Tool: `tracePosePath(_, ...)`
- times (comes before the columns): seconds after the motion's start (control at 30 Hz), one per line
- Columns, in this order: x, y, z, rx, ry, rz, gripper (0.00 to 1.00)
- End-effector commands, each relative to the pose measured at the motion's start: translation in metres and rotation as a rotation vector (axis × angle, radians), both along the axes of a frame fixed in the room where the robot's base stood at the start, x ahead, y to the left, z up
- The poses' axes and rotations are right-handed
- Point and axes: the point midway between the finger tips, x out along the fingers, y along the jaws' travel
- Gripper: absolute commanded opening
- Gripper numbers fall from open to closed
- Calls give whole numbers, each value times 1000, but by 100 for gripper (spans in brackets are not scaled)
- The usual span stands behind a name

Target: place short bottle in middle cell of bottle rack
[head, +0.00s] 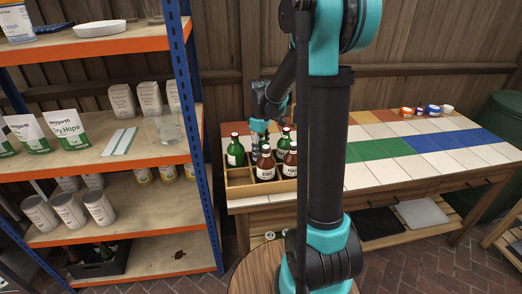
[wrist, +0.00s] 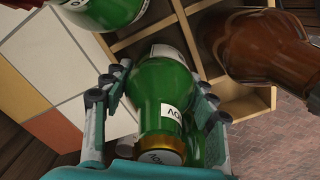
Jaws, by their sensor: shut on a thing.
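My gripper (wrist: 165,105) is shut around a green bottle (wrist: 163,85) with a gold cap and white labels. The bottle's far end is over or in the wooden bottle rack (wrist: 262,98); I cannot tell how deep it sits. In the head view my gripper (head: 259,134) is above the rack (head: 240,183) on the tiled table, among the bottles. The held bottle is mostly hidden there. The rack holds a green bottle (head: 236,151) at left, another green bottle (head: 284,142) behind, and brown bottles (head: 265,164) in front. Empty cells show in the wrist view.
In the wrist view a green bottle (wrist: 103,12) and a brown bottle (wrist: 255,45) stand close on either side. An orange-edged shelf (head: 125,157) stands left of the table (head: 395,172). Small cups (head: 433,110) sit at the table's far right.

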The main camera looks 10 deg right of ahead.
Motion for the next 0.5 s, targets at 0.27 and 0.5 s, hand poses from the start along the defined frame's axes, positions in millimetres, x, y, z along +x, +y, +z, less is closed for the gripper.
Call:
tracePosePath(0.27, 0, 0, -2, 0, 0, 0, 78)
tracePosePath(0.5, 0, 0, -2, 0, 0, 0, 78)
